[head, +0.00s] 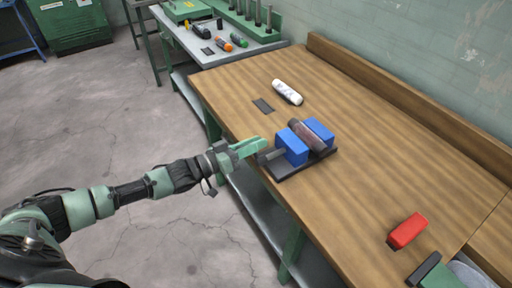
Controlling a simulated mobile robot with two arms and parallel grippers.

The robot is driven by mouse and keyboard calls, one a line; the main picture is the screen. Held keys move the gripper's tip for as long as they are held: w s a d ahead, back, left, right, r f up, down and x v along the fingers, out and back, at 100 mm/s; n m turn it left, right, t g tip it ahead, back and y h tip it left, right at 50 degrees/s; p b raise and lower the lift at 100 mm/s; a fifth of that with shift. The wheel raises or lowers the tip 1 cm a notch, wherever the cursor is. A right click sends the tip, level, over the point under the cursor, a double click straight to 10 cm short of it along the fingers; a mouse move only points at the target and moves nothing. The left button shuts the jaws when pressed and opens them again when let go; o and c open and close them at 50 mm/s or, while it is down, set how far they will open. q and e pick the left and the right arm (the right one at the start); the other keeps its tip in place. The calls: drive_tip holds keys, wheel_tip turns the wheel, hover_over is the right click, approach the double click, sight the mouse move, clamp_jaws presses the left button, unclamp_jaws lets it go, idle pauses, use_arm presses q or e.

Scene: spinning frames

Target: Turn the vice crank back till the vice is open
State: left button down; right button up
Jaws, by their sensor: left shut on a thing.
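The vice (292,148) stands near the left edge of the wooden bench. It has two blue jaw blocks on a dark base plate (288,172). A dark reddish-brown cylinder (307,135) lies between the blue jaws. The crank (263,157) is on the vice's left side, small and partly hidden by my fingers. My left gripper (252,149) is at the crank and shut on it. How far the crank is turned cannot be told. My right gripper is not in view.
On the wooden bench (370,170) are a white bottle (287,92), a small dark flat piece (263,106) and a red block (407,231). A green-and-dark object (436,272) is at the bottom right. A grey table (200,45) with tools stands behind. The bench middle is clear.

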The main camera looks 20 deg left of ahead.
use_arm(q)
drive_tip(key=shift+w+a+f+n+b, duration=0.25)
drive_tip(key=shift+f+n+b, duration=0.3)
drive_tip(key=shift+n, duration=0.7)
drive_tip(key=shift+w+a+f+n+b, duration=0.2)
drive_tip(key=shift+f+n+b, duration=0.3)
drive_tip(key=shift+n, duration=0.8)
drive_tip(key=shift+w+a+f+n+b, duration=0.2)
drive_tip(key=shift+f+n+b, duration=0.35)
drive_tip(key=shift+n, duration=0.7)
drive_tip(key=shift+r, duration=0.1)
drive_tip(key=c, duration=1.6)
unclamp_jaws()
drive_tip(key=b+v, duration=0.1)
drive_tip(key=v, duration=0.6)
drive_tip(key=shift+s+b, duration=0.1)
drive_tip(key=shift+b, duration=0.2)
